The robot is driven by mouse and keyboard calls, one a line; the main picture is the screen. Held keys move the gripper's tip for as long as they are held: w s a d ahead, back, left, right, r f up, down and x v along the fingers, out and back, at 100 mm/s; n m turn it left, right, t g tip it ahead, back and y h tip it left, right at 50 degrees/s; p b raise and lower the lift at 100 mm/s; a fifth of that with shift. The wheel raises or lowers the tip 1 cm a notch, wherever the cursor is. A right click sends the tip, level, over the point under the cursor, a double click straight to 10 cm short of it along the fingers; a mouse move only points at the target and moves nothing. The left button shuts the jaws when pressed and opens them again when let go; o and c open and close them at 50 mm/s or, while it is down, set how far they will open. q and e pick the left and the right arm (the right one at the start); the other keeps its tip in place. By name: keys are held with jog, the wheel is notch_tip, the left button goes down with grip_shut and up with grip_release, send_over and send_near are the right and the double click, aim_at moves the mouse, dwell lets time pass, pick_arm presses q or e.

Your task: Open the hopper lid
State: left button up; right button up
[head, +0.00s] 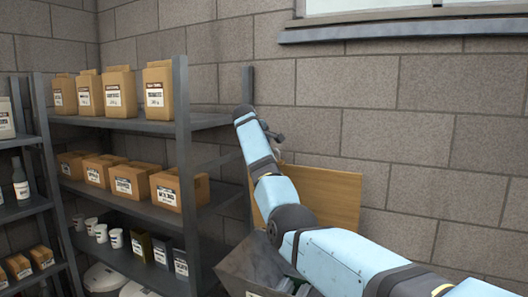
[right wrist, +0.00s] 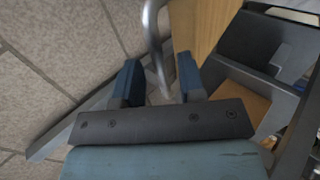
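The hopper (head: 245,268) is a dark grey sloped metal bin at the bottom centre of the head view, partly hidden by my right arm. A wooden panel (head: 335,190), which looks like its lid, stands steeply raised behind it near the wall. The panel (right wrist: 205,25) also shows in the right wrist view, with a bent metal bar handle (right wrist: 152,30) beside it. My right gripper (right wrist: 160,85) is open, its two blue-padded fingers apart with the bar passing between them; contact is unclear. In the head view this gripper (head: 272,133) is mostly hidden behind the wrist. My left gripper is out of view.
A grey shelf rack (head: 140,122) with paper bags, cartons and tubs stands just left of my right arm. Another rack (head: 22,142) is at the far left. A block wall (head: 430,135) with a window ledge (head: 400,30) closes the back.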

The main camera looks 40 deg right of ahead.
jog(key=b+v, duration=0.3)
jog(key=v, duration=0.8)
jog(key=shift+a+r, duration=0.25)
jog(key=shift+s+f, duration=0.1)
jog(key=shift+s, duration=0.05)
